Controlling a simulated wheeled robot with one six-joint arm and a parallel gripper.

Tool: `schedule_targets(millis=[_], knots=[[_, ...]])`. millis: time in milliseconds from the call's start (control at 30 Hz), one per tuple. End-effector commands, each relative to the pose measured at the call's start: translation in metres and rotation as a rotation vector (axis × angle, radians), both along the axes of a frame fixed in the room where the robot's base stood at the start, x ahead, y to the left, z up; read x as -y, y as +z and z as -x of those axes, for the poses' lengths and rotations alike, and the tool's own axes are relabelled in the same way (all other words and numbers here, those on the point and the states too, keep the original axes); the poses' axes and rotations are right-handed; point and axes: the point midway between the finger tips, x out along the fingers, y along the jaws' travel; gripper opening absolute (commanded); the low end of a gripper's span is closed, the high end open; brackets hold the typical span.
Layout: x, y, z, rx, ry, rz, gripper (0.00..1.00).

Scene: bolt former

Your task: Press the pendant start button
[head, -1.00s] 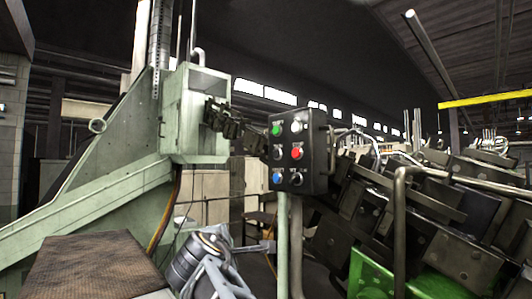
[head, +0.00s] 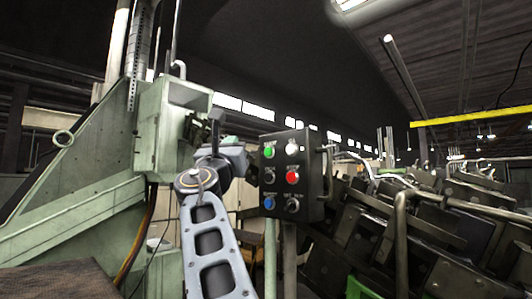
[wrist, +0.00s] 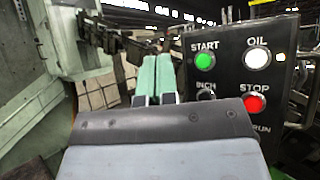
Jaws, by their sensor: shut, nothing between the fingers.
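The black pendant box (head: 312,206) stands on a pale green post in the middle of the head view. Its green START button (head: 269,152) is at the top left of the panel, and it also shows in the wrist view (wrist: 205,61). In the wrist view my gripper (wrist: 156,62) is shut and empty. Its green fingertips point forward, left of the START button and apart from it in the picture. In the head view my arm stands just left of the pendant, and the fingertips are hard to make out.
A white OIL button (wrist: 257,54) is right of START, and a red STOP button (wrist: 254,103) is below OIL. A blue button (head: 269,202) is at the panel's lower left. A green machine housing (head: 165,130) stands left, and dark machinery (head: 410,220) fills the right.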

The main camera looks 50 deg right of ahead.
Motion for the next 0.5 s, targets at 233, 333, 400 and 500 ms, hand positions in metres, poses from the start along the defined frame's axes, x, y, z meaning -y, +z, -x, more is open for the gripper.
schedule_targets(millis=[233, 333, 400, 500], knots=[[0.004, 0.0, 0.0, 0.001, 0.0, -0.002, 0.0], [0.012, 0.0, 0.001, 0.001, -0.002, -0.003, 0.0], [0.02, -0.001, 0.002, 0.001, -0.002, -0.003, 0.0], [0.033, -0.001, 0.002, 0.0, -0.002, -0.003, 0.0]])
